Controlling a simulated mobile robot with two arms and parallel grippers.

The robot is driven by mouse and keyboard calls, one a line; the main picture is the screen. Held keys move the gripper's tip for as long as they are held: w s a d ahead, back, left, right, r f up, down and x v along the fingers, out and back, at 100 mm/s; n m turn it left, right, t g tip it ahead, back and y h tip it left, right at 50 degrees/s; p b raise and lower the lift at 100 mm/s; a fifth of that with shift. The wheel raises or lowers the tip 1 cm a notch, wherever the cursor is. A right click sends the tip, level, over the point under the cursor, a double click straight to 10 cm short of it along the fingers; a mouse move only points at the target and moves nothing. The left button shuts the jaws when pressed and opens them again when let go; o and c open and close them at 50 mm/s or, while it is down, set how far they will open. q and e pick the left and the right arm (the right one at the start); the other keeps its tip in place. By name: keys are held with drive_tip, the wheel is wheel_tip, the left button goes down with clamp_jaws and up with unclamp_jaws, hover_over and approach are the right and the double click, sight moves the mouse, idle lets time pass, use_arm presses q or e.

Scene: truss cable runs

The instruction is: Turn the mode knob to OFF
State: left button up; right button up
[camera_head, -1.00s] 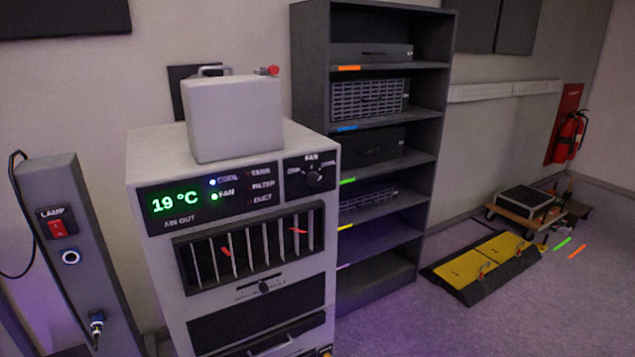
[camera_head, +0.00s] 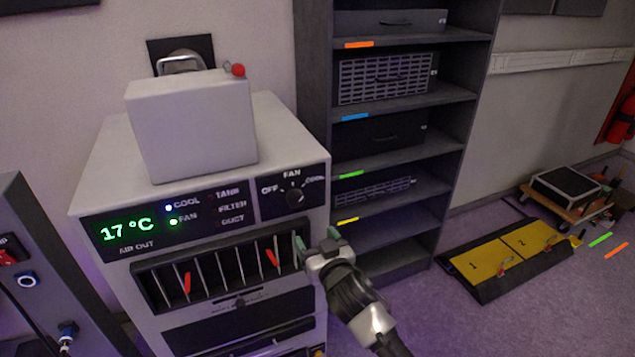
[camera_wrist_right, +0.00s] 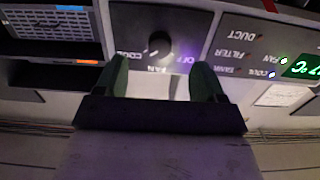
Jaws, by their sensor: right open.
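The mode knob (camera_head: 294,195) is a round black knob on the dark FAN panel (camera_head: 268,206) at the upper right of the white cooler's front. OFF is lettered to its left and COOL to its right. Its pointer looks turned to the upper middle, near FAN. In the right wrist view the knob (camera_wrist_right: 160,43) shows upside down, just beyond my fingertips. My right gripper (camera_head: 318,238) is open and empty, below and right of the knob, in front of the vent's right end. It also shows in the wrist view (camera_wrist_right: 158,75), apart from the knob. My left gripper is not in view.
The cooler's display (camera_head: 127,230) reads 17 °C, with the COOL and FAN lights lit. A white tank (camera_head: 190,130) stands on top. A dark shelf (camera_head: 480,110) is close on the right. A yellow ramp (camera_head: 505,258) lies on the floor.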

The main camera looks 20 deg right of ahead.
sight(297, 204)
drive_tip(key=shift+t, duration=0.3)
drive_tip(key=w+r, duration=0.1)
drive_tip(key=w, duration=0.2)
drive_tip(key=w+p, duration=0.1)
drive_tip(key=w, duration=0.2)
drive_tip(key=w+r, duration=0.1)
drive_tip(key=w, duration=0.2)
drive_tip(key=shift+w+a+r+p, duration=0.2)
drive_tip(key=shift+a+r+p, duration=0.1)
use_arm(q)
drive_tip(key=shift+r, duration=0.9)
use_arm(e)
drive_tip(key=shift+w, duration=0.7)
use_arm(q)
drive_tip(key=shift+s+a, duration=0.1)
use_arm(e)
drive_tip(key=c, duration=0.9)
